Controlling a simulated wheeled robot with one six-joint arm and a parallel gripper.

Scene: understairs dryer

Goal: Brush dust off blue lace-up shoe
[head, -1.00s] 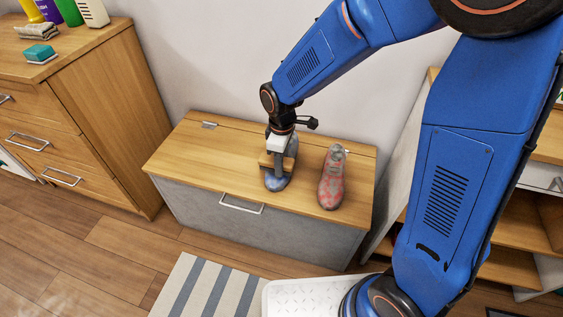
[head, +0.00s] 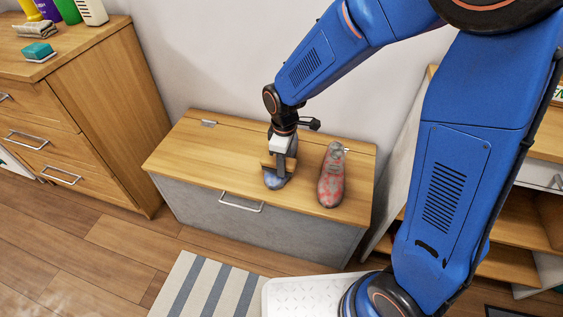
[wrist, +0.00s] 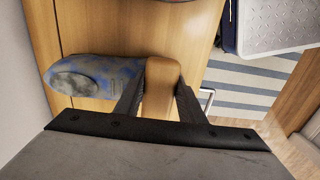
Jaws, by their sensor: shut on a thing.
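The blue lace-up shoe (head: 272,180) stands on the wooden top of the low bench, with greyish dust patches on it. In the wrist view the shoe (wrist: 92,75) lies to the left of the fingers, with a grey patch near one end. My gripper (head: 279,168) is shut on a wooden brush (wrist: 162,85), which sits between both fingers. The brush is at the shoe, and partly covers it in the head view. I cannot tell whether its bristles touch the shoe; they are hidden.
A red shoe (head: 332,178) with grey patches stands just right on the bench (head: 215,160). A drawer cabinet (head: 110,110) at left holds a teal sponge (head: 38,51), a folded cloth and bottles. A striped rug (head: 210,285) lies in front.

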